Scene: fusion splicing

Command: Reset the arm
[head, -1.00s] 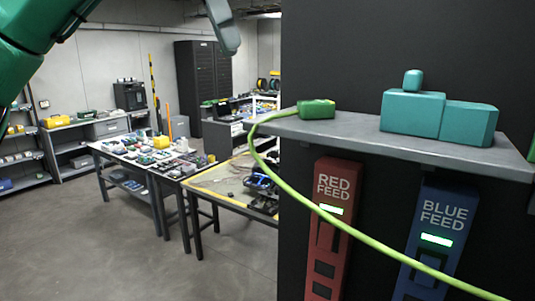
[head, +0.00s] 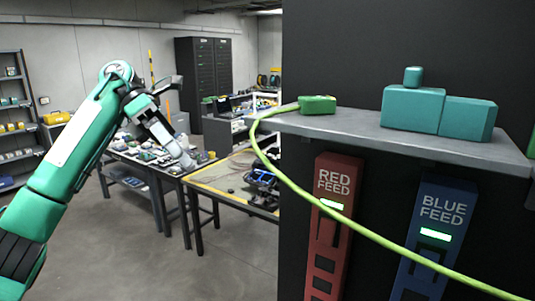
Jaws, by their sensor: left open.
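My left arm comes in from the left, green with a white panel, bent at a joint near the upper left. My left gripper (head: 183,122) is open and empty, its two grey fingers spread wide apart. It hangs in the air in front of the workbenches and left of the dark cabinet. My right arm and gripper are not in view.
A grey shelf (head: 352,129) on the dark cabinet (head: 400,40) holds a green connector (head: 317,105) and teal blocks (head: 414,110). A green cable (head: 375,242) sags across the red feed (head: 333,235) and blue feed (head: 433,240) units. Workbenches (head: 205,191) stand behind.

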